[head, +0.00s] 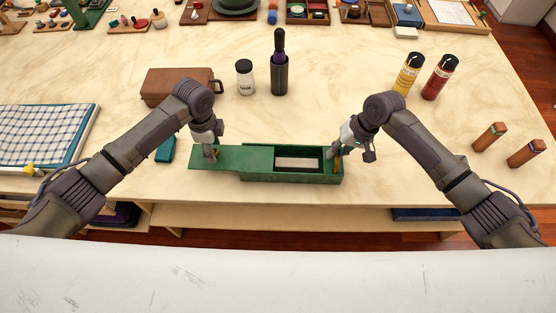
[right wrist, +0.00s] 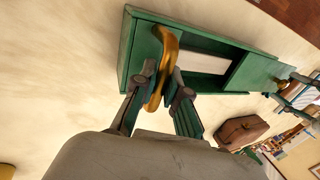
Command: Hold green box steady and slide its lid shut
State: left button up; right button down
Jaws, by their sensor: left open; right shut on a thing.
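The green box (head: 290,178) sits on the pale table in front of me, its long side left to right. Its green lid (head: 258,158) is slid out to the left, so the right part of the box is open, showing a dark inside and a pale flat piece (head: 297,163). My right gripper (head: 337,156) is shut on the brass handle (right wrist: 165,50) at the box's right end; the right wrist view shows the fingers (right wrist: 158,88) on either side of it. My left gripper (head: 210,156) is open at the lid's outer left end, its fingertips partly hidden.
A teal block (head: 166,149) lies just left of the lid. Behind stand a brown case (head: 165,85), a white jar (head: 245,78) and a dark bottle (head: 280,70). Yellow (head: 408,74) and red (head: 439,78) bottles stand back right. The table's front edge is close to the box.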

pick_arm(q)
jog(key=shift+f, duration=1.1)
jog(key=shift+s, duration=0.15)
jog(key=c, duration=0.9)
jog(key=shift+c, duration=0.2)
